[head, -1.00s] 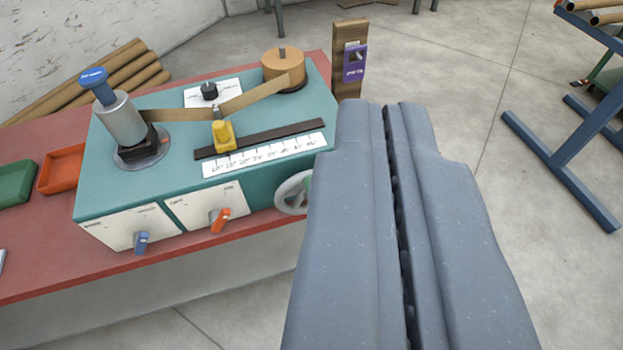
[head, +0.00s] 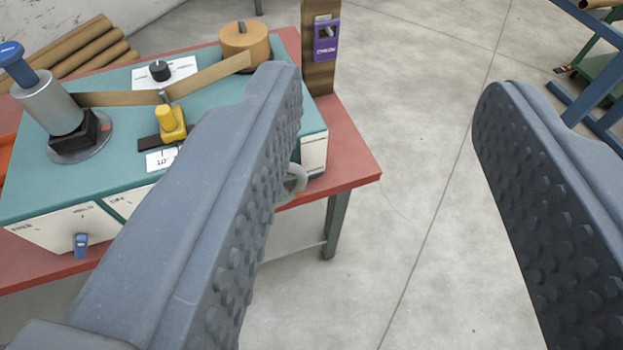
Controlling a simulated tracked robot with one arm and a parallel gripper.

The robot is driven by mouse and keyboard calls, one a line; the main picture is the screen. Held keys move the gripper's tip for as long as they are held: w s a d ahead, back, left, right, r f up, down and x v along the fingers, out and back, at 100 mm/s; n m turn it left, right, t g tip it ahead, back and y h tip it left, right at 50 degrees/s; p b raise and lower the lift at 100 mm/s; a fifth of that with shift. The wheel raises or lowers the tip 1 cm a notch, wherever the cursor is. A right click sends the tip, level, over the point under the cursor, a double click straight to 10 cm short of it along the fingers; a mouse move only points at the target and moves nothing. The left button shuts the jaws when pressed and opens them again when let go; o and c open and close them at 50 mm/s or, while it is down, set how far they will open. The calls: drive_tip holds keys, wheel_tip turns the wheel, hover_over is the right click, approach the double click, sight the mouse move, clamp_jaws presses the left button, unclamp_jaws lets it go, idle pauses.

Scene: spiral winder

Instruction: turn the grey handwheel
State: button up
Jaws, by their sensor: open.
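The grey handwheel (head: 297,179) is on the front right of the teal winder (head: 110,187). Only a small part of its rim shows, because my gripper's left finger covers the rest. My gripper (head: 385,95) is open and empty, with its two studded fingers wide apart. The left finger is in front of the winder and the right finger is over the bare floor. In the picture the handwheel lies just beyond the left finger's inner face, near its middle. I cannot tell how far apart in depth they are.
The winder stands on a red table (head: 350,169). On it are a yellow slider knob (head: 170,121), a blue-topped grey cylinder (head: 47,103), a brown roll (head: 245,43) and a blue switch (head: 81,245). A purple device (head: 326,41) hangs on a post.

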drive_tip(key=w+d+f+n+y+p, duration=0.1)
drive_tip(key=w+d+f, duration=0.2)
drive_tip(key=w+f, duration=0.55)
drive_tip(key=w+d+f+n+p, duration=0.15)
drive_tip(key=w+f, duration=0.25)
drive_tip(key=f, duration=0.9)
drive_tip(key=s+a+f+t+y, duration=0.15)
drive_tip(key=a+f+y, duration=0.25)
drive_tip(key=f, duration=0.5)
drive_tip(key=s+a+f+g+y, duration=0.1)
drive_tip(key=s+a+f+y, duration=0.25)
drive_tip(key=f, duration=0.55)
drive_tip(key=shift+m+t, duration=0.25)
drive_tip(key=shift+m, duration=0.2)
drive_tip(key=shift+r+x, duration=0.1)
drive_tip(key=shift+x, duration=3.65)
drive_tip(key=shift+r+x, duration=0.15)
drive_tip(key=shift+x, duration=3.55)
drive_tip(key=shift+a, duration=0.1)
clamp_jaws()
